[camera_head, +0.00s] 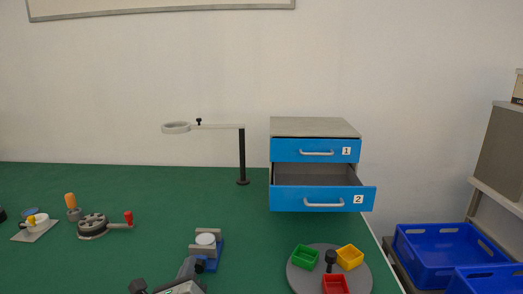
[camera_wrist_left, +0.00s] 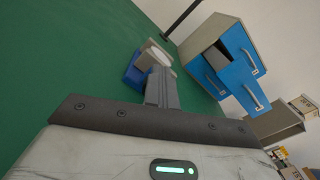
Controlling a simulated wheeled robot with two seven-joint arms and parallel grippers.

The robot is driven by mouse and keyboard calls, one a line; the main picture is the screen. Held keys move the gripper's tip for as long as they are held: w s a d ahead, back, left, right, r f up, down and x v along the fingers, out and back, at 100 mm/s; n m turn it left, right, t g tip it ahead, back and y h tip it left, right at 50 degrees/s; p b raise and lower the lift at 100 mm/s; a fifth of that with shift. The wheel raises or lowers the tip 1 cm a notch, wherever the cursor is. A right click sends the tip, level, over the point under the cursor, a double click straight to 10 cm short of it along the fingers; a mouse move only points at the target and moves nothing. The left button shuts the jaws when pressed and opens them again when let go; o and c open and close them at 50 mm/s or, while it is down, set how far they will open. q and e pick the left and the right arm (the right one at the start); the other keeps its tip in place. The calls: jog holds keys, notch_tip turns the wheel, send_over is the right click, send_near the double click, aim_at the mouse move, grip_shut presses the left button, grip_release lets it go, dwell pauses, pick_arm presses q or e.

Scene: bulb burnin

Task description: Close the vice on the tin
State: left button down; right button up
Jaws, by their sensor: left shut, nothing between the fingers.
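The vice (camera_head: 220,251) stands on the green table, with a blue base and grey jaws. The pale round tin (camera_head: 205,239) sits between the jaws; I cannot tell whether both jaws touch it. In the left wrist view the vice (camera_wrist_left: 133,74) and the tin (camera_wrist_left: 159,53) show just beyond my fingers, which hide part of the vice. My left gripper (camera_head: 190,264) is shut and empty, at the near side of the vice; contact with it is unclear. It also shows in the left wrist view (camera_wrist_left: 161,77). My right gripper is not in view.
A drawer cabinet (camera_head: 315,128) stands behind, its lower drawer (camera_head: 290,199) pulled open. A grey turntable (camera_head: 303,281) with coloured bins is to the right. A ring on a post (camera_head: 242,160) stands behind the vice. A red-knobbed crank device (camera_head: 92,226) is at left.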

pick_arm(q)
jog(key=shift+s+r, duration=0.15)
jog(key=shift+s, duration=2.9)
jog(key=shift+a, duration=0.1)
